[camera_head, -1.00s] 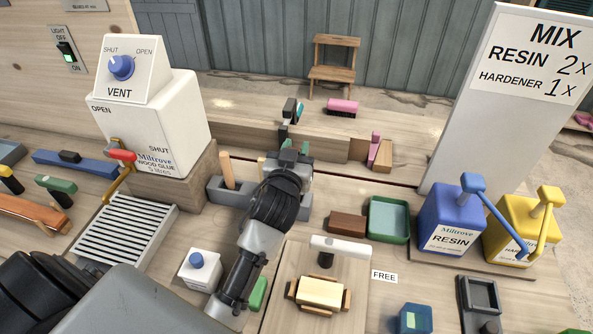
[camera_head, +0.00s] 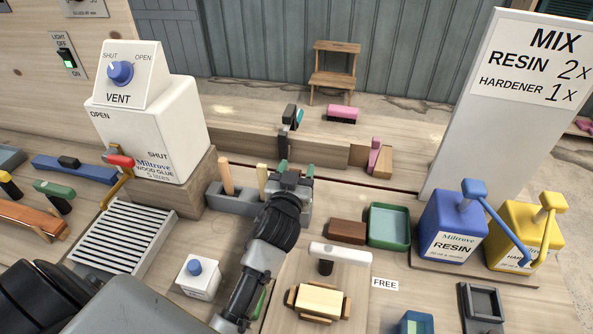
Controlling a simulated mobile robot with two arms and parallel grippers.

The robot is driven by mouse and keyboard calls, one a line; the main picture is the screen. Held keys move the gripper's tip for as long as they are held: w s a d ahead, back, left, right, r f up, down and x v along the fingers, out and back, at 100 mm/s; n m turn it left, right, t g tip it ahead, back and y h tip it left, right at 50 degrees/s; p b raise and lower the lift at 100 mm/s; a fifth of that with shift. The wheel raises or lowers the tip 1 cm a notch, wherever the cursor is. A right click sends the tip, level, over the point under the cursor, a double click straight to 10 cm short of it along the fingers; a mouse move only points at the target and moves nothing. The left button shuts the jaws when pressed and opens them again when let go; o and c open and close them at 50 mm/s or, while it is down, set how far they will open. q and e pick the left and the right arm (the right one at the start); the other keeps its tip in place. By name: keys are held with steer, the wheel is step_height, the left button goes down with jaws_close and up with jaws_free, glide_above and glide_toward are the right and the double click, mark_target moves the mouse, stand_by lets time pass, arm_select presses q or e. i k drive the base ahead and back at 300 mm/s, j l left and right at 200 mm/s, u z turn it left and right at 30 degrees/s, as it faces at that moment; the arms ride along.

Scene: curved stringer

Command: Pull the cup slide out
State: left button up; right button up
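My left gripper (camera_head: 296,172) is over the middle of the bench, beside a grey holder block (camera_head: 232,201) with wooden handles. Its two green-tipped fingers stand apart, and I see nothing held between them. A dark grey slotted fixture (camera_head: 482,304) at the lower right may be the cup slide, but I cannot tell for sure; its lower part is cut off by the picture edge. The gripper is far from it. My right gripper is not in view.
The blue resin pump (camera_head: 452,228) and yellow hardener pump (camera_head: 523,236) stand right. A green tray (camera_head: 389,226) and brown block (camera_head: 347,231) lie right of my arm. A white glue box (camera_head: 150,125) stands left, behind a slatted grate (camera_head: 124,236).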

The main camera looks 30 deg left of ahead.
mark_target(483, 313)
steer(key=k+l, duration=0.7)
steer(key=k+u, duration=0.05)
steer(key=k, duration=0.05)
